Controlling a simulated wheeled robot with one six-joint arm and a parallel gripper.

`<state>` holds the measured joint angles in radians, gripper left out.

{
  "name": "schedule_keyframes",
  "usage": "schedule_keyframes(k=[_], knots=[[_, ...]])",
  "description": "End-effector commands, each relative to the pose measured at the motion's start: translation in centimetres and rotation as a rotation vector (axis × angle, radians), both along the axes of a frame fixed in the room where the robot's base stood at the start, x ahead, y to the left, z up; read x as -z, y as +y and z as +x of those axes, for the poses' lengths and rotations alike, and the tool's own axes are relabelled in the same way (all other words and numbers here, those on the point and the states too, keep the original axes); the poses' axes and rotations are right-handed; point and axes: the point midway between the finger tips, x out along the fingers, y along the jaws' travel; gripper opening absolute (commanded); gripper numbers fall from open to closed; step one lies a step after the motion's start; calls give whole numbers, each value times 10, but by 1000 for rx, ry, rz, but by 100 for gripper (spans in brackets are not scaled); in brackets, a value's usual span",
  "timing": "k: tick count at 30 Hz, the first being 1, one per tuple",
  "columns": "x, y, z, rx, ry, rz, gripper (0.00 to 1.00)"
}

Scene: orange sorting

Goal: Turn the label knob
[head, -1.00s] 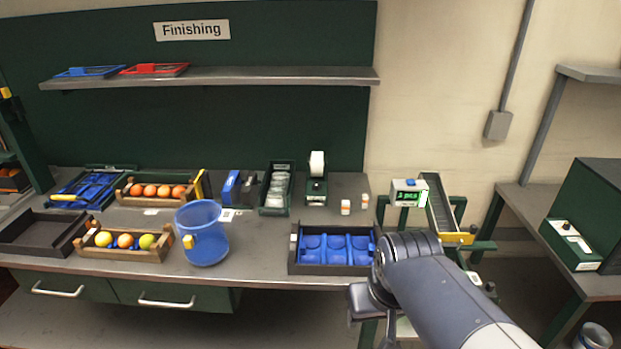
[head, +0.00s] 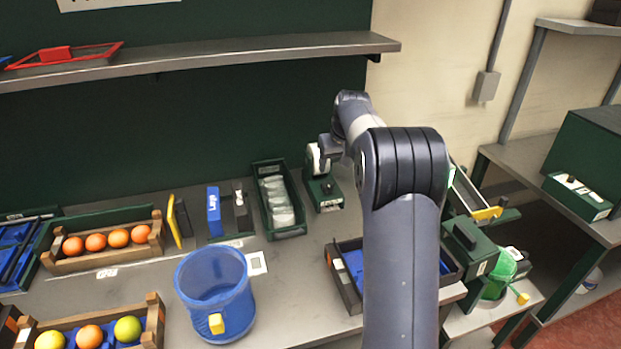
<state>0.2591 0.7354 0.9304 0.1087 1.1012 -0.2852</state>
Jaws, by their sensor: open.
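The label dispenser (head: 325,196), a small green unit with a white label roll (head: 313,158), stands at the back of the bench. A small dark knob (head: 327,187) seems to show on its front face. My gripper (head: 328,150) is open, reaching over the bench in front of the roll and just above the dispenser's body. It overlaps the roll in the picture; I cannot tell whether it touches. Its fingertips are small and partly hidden by my wrist.
A green bin of clear packs (head: 289,232) stands left of the dispenser. A blue bucket (head: 215,330) and orange crates (head: 60,266) are further left. My arm partly hides a dark tray (head: 345,285) with blue inserts. A shelf (head: 220,56) runs above.

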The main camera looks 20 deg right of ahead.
Motion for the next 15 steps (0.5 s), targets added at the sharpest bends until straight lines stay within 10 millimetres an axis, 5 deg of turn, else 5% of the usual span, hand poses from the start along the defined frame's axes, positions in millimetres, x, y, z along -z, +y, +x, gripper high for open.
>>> schedule_keyframes(k=[8,15], knots=[[19,-6,13,-1,0,0,59],[61,-6,31,-1,0,0,59]])
